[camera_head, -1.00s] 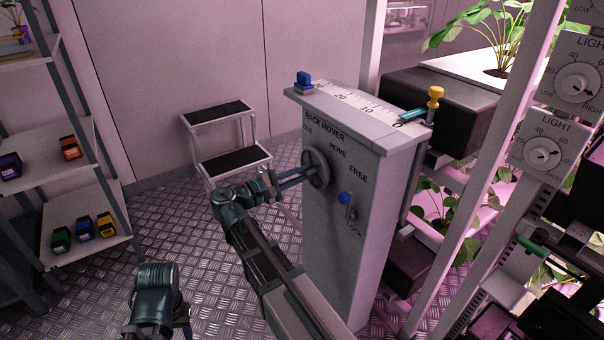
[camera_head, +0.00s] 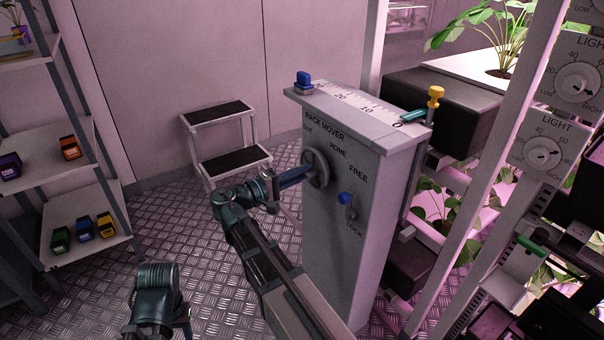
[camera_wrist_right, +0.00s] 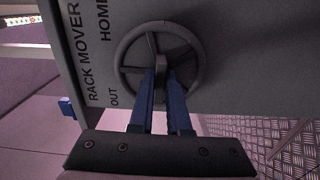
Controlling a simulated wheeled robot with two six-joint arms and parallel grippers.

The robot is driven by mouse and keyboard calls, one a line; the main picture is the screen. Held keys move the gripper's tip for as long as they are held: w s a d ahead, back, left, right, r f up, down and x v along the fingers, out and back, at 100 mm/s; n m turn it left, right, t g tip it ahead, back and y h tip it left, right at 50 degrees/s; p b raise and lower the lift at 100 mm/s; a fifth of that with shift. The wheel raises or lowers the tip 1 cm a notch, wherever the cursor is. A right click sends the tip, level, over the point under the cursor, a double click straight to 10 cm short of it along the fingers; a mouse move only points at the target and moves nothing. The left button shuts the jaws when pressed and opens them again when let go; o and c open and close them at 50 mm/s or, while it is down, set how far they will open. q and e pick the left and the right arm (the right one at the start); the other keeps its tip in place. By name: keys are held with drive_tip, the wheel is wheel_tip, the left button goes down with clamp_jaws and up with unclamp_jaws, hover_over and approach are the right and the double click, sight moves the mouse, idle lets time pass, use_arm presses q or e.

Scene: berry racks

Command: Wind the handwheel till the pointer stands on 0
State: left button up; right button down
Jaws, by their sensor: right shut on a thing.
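The grey handwheel (camera_head: 318,160) is on the front of the rack mover box (camera_head: 340,250), below the words OUT and HOME. My right gripper (camera_head: 306,174) is shut on the wheel's middle part; in the right wrist view its blue fingers (camera_wrist_right: 161,88) close around a grey piece at the hub of the handwheel (camera_wrist_right: 124,62). A white scale (camera_head: 362,106) on the box top reads 20, 10 and 0. The teal pointer (camera_head: 413,115) lies at the 0 end; its exact reading is too small to tell.
A blue-knobbed lever (camera_head: 347,200) sits between FREE and LOCK, its knob upward. A yellow knob (camera_head: 435,98) stands behind the pointer and a blue block (camera_head: 303,82) at the scale's far end. A step stool (camera_head: 228,160) stands behind; plant racks are at right.

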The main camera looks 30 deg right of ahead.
idle(0.3)
drive_tip(key=c, duration=0.9)
unclamp_jaws()
drive_tip(key=shift+a, duration=0.15)
drive_tip(key=a, duration=0.9)
drive_tip(key=s+a, duration=0.1)
drive_tip(key=a, duration=0.3)
drive_tip(key=shift+s+a, duration=0.1)
drive_tip(key=shift+a, duration=0.2)
